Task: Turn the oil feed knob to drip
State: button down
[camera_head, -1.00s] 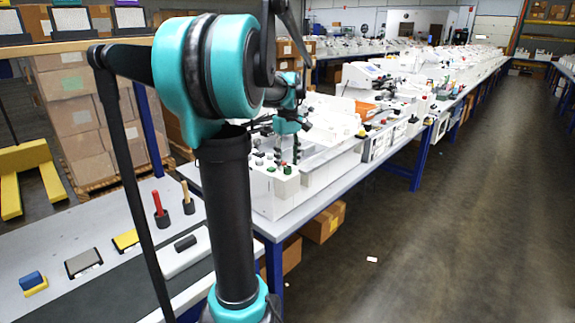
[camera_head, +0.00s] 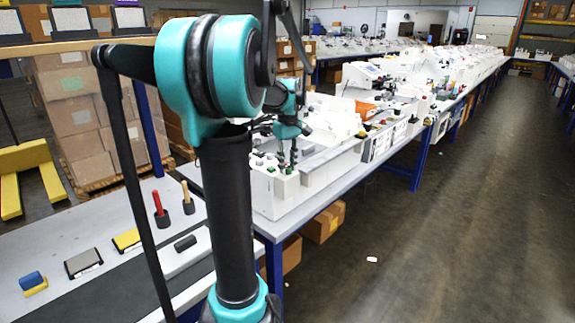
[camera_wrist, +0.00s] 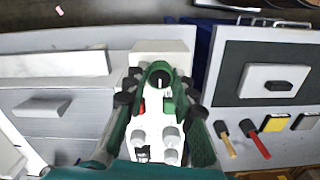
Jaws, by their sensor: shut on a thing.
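A white machine panel (camera_wrist: 145,125) carries several knobs and buttons. A round black knob (camera_wrist: 158,80) with a white pointer line, framed by a green arch, is near its far end in the wrist view. The pointer runs roughly up and down in that picture. My gripper (camera_wrist: 159,88) has its green fingers on both sides of this knob and is shut on it. In the head view my gripper (camera_head: 287,164) reaches down to the panel top at the table's near end. Labels are too small to read, so I cannot tell the drip mark.
Pale grey knobs (camera_wrist: 171,135) and a red part (camera_wrist: 142,106) sit close to the fingers. A side table holds a red-handled tool (camera_wrist: 256,142) and a yellow block (camera_wrist: 273,123). More white machines (camera_head: 385,105) line the long table.

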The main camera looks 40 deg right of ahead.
jog(key=shift+m, duration=0.4)
jog(key=m, duration=0.3)
jog(key=shift+m, duration=0.3)
jog(key=m, duration=0.4)
jog(key=shift+m, duration=0.3)
jog(key=m, duration=0.4)
jog(key=shift+m, duration=2.4)
jog(key=c, duration=1.3)
grip_release()
jog(key=shift+o, duration=0.2)
